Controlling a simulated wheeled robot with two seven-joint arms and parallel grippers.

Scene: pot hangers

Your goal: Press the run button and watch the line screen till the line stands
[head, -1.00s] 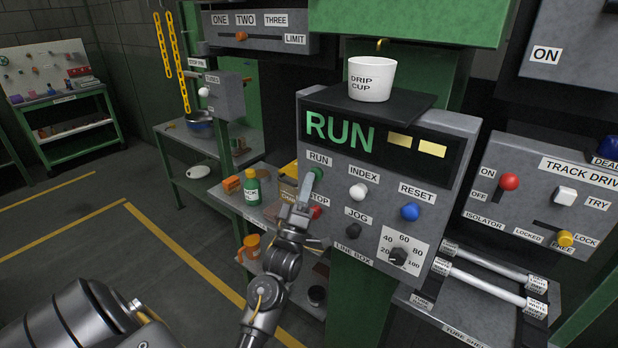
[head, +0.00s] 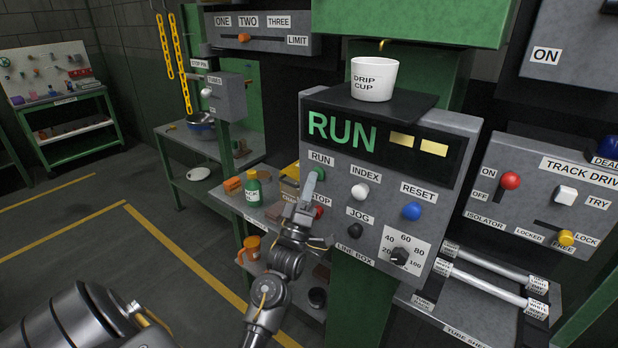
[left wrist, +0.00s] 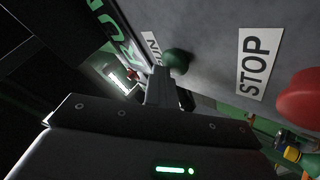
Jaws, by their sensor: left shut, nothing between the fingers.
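The green run button (head: 320,173) sits below its RUN label on the grey line box (head: 335,238). The line screen (head: 385,139) shows RUN in green letters with two yellow blocks beside it. My left gripper (head: 309,186) is shut and empty, its fingertips at the run button. In the left wrist view the fingertips (left wrist: 163,85) are close beside the green button (left wrist: 178,61); I cannot tell whether they touch. The red stop button (head: 317,212) is just below, partly behind the gripper. My right gripper is not in view.
The line box also bears a white index button (head: 360,191), a blue reset button (head: 411,211), a black jog button (head: 354,230) and a dial (head: 400,256). A drip cup (head: 374,80) stands on top. A green bottle (head: 253,188) is on the shelf to the left.

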